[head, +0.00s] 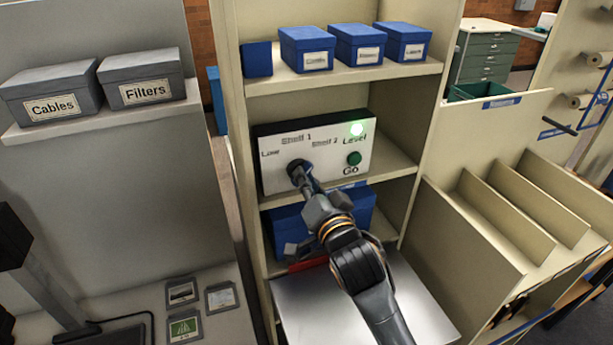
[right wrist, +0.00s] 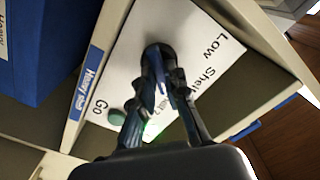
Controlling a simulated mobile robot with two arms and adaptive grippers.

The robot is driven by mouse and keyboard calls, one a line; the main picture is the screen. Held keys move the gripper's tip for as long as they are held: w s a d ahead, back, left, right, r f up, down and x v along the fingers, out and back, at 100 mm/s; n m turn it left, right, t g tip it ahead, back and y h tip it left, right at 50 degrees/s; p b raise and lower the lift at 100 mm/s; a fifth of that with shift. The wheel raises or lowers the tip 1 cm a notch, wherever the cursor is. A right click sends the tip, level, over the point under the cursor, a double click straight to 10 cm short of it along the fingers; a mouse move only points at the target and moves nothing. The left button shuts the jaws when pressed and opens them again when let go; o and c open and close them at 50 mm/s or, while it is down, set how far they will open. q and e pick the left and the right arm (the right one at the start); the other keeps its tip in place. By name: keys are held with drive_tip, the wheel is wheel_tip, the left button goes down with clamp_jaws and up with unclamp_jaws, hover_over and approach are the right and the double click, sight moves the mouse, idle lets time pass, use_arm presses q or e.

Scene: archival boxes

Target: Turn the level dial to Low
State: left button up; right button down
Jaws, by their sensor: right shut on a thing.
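The control panel (head: 325,177) is a white-faced box on the middle shelf, lettered Low, Shelf 1, Shelf 2, Level and Go. The dark level dial (head: 295,164) is at its left, below the lettering; it also shows in the right wrist view (right wrist: 158,53). My right gripper (head: 302,176) is shut on the dial, its two fingers (right wrist: 162,78) on either side of the knob. The fingers hide much of the dial, and I cannot tell where it points. A green button (head: 354,158) sits above Go. My left gripper is not in view.
Blue boxes (head: 357,44) stand on the shelf above. Another blue box (head: 358,205) is below the panel, behind my right arm. A metal surface (head: 300,305) lies under the arm. An empty divided rack (head: 470,225) stands to the right. Grey boxes (head: 150,92) are at left.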

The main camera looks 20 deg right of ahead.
drive_tip(key=shift+a+n+p, duration=0.15)
drive_tip(key=shift+n+p, duration=1.95)
drive_tip(key=shift+n, duration=2.4)
drive_tip(key=shift+a+n+p, duration=0.15)
drive_tip(key=shift+n+p, duration=1.9)
drive_tip(key=shift+n, duration=2.45)
drive_tip(key=c, duration=1.4)
unclamp_jaws()
drive_tip(key=shift+o, duration=0.2)
drive_tip(key=s, duration=1.2)
drive_tip(key=shift+d, duration=0.2)
